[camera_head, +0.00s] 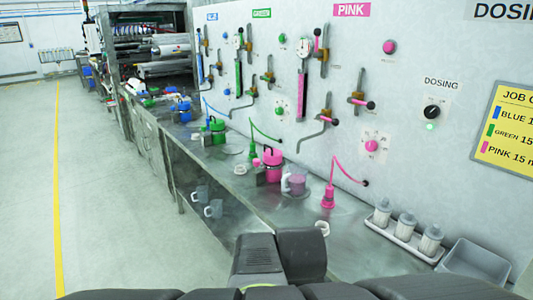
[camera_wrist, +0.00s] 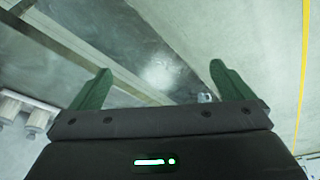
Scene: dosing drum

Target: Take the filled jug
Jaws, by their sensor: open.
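A clear jug with pink content (camera_head: 295,182) stands on the steel bench (camera_head: 250,200), just right of a pink pot (camera_head: 272,164). Its handle seems to face left, but this is small and unclear. My gripper (camera_wrist: 155,82) shows in the wrist view with its two green fingers wide apart and nothing between them. Dark parts of my arm show at the bottom of the head view, in front of the bench; the fingers cannot be made out there. The filled jug cannot be made out in the wrist view.
A pink nozzle on a hose (camera_head: 328,196) is right of the filled jug, with a small white cup (camera_head: 323,228) nearer. A bottle tray (camera_head: 405,238) and a grey bin (camera_head: 475,262) sit at right. The left floor is clear.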

